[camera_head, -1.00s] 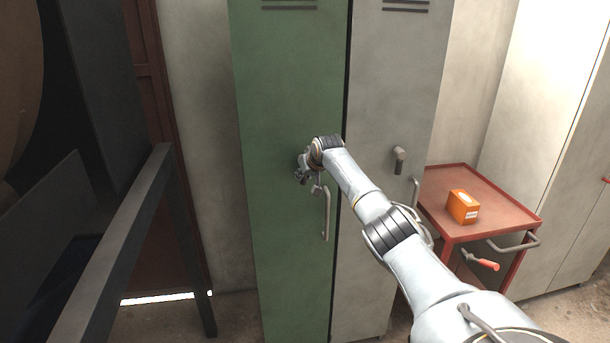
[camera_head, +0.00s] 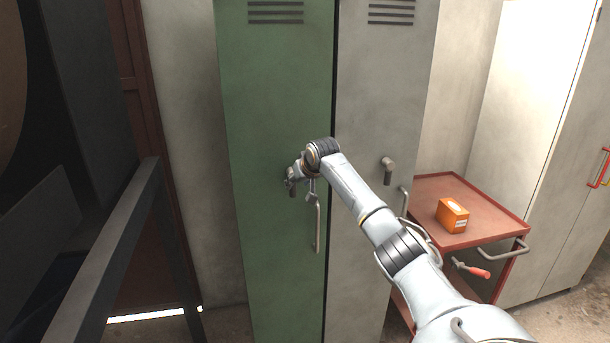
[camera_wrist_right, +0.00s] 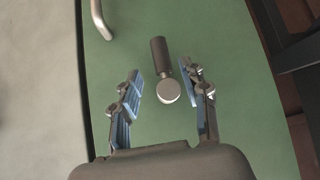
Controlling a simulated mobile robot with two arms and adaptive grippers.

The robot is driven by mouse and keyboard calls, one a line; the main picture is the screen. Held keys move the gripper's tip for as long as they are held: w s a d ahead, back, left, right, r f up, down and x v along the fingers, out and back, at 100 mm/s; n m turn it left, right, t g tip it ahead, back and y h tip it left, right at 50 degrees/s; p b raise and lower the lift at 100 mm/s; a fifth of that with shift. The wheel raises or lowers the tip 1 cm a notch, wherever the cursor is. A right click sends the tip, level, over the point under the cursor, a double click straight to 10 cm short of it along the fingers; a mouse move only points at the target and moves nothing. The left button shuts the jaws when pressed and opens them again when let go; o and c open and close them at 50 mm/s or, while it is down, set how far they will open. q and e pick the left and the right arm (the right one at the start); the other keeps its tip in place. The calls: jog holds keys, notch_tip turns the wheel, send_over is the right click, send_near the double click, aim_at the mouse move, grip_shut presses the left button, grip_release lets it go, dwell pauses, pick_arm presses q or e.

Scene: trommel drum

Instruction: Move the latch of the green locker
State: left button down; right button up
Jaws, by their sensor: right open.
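The green locker (camera_head: 270,100) stands upright with its door shut. Its latch shows in the right wrist view (camera_wrist_right: 160,60) as a dark bar on a round metal pivot. The bar hangs down on the door; in the wrist view it points up the picture. My right gripper (camera_head: 291,176) is at the latch, mostly hidden behind its own wrist in the head view. In the wrist view its two blue-padded fingers (camera_wrist_right: 162,80) are open, one on each side of the latch, with gaps on both sides. The left gripper is not in view.
A pull handle (camera_head: 318,228) is on the green door, just below my right wrist. The grey locker (camera_head: 385,80) beside it has a similar latch (camera_head: 388,170). A red cart (camera_head: 470,190) with an orange box (camera_head: 453,215) stands right. A dark frame (camera_head: 110,245) stands left.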

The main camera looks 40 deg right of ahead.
jog(key=v, duration=0.7)
dwell(0.6)
